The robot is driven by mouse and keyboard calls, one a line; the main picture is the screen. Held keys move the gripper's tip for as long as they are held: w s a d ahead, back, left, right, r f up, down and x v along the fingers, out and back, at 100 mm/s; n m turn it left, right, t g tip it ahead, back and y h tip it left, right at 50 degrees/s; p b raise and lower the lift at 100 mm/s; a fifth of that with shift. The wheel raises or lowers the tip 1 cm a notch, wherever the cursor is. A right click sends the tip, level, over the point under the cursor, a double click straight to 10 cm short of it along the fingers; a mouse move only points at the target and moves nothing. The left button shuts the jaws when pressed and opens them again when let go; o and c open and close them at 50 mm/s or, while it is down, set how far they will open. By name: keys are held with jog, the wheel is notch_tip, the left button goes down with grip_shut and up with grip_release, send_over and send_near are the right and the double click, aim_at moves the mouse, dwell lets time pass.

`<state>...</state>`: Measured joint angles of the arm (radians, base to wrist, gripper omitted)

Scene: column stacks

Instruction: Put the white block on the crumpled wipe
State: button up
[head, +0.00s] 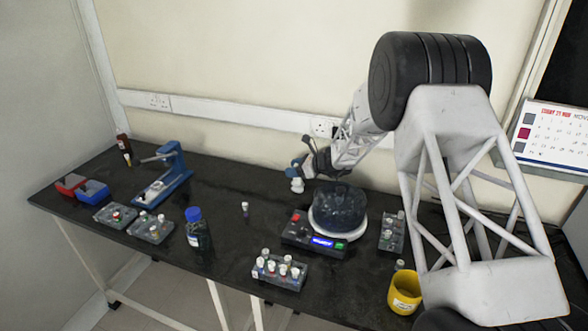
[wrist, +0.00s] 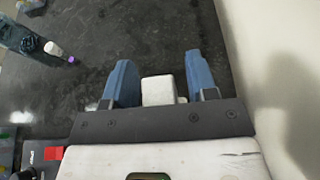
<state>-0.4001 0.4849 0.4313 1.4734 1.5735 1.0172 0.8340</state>
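The white block (wrist: 158,90) stands between the two blue fingers of my gripper (wrist: 160,78) in the wrist view. A dark gap shows between the block and the right finger; the left finger is close beside it, and contact there is unclear. The gripper is open around the block. In the head view my gripper (head: 299,168) is low over the back of the bench, with a small white shape (head: 297,186) just below it, probably the block. I cannot make out the crumpled wipe for certain in either view.
A stirrer (head: 300,229) with a dark round vessel (head: 340,207) stands just right of the gripper. A small vial (head: 245,209) and a blue-capped bottle (head: 197,232) stand to the left. A vial rack (head: 279,270) and yellow cup (head: 404,292) are in front. Bare bench lies left of the gripper.

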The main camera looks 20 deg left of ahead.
jog(key=shift+r, duration=0.15)
jog(key=v, duration=1.2)
dwell(0.3)
jog(key=shift+d, duration=0.1)
dwell(0.6)
jog(key=s+d+r+n+h, duration=0.3)
jog(key=s+d+r+n, duration=0.2)
jog(key=s+d+r, duration=0.55)
jog(key=s+d+r+n+h, duration=0.35)
jog(key=s+d+r, duration=0.45)
jog(key=s+d, duration=0.45)
jog(key=s+d+n+t+h, duration=0.1)
jog(key=s+d+n+h, duration=0.1)
jog(key=s+d, duration=0.4)
jog(key=s+d+n+h, duration=0.2)
jog(key=s+d+n, duration=0.2)
jog(key=s, duration=1.1)
jog(key=s+d+n+t+h, duration=0.1)
jog(key=s+d+n+h, duration=0.2)
jog(key=s+d, duration=0.5)
jog(key=s, duration=0.3)
jog(key=shift+r+t, duration=0.2)
jog(key=shift+t, duration=0.1)
